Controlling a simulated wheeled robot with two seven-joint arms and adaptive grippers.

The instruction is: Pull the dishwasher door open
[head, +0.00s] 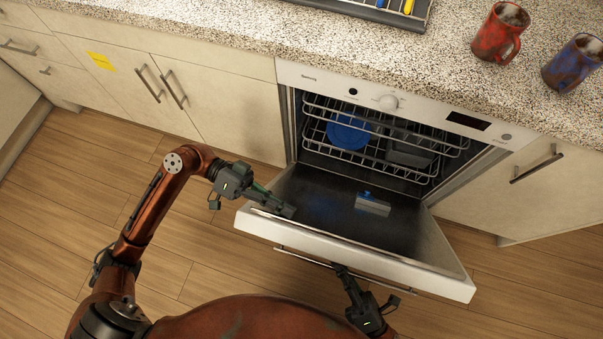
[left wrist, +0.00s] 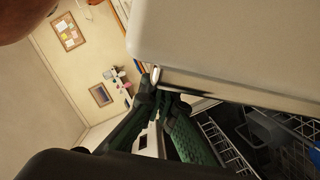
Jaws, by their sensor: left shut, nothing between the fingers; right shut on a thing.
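The dishwasher door (head: 362,255) is folded far down, its dark inner face turned up and its white edge towards me. Its bar handle (head: 300,257) runs along the outer side below that edge. My right gripper (head: 340,268) is shut on the handle near its middle. My left gripper (head: 288,210) is shut and empty over the inner face, by the door's left front corner; I cannot tell whether it touches. In the left wrist view, its fingers (left wrist: 163,100) are together beside the pale door edge (left wrist: 225,45).
The dishwasher's racks (head: 390,140) are inside the opening, with a blue plate (head: 348,132) in one. A red mug (head: 498,32), a blue mug (head: 574,62) and a cutlery tray (head: 425,18) stand on the counter (head: 230,30). The wooden floor (head: 60,200) at left is clear.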

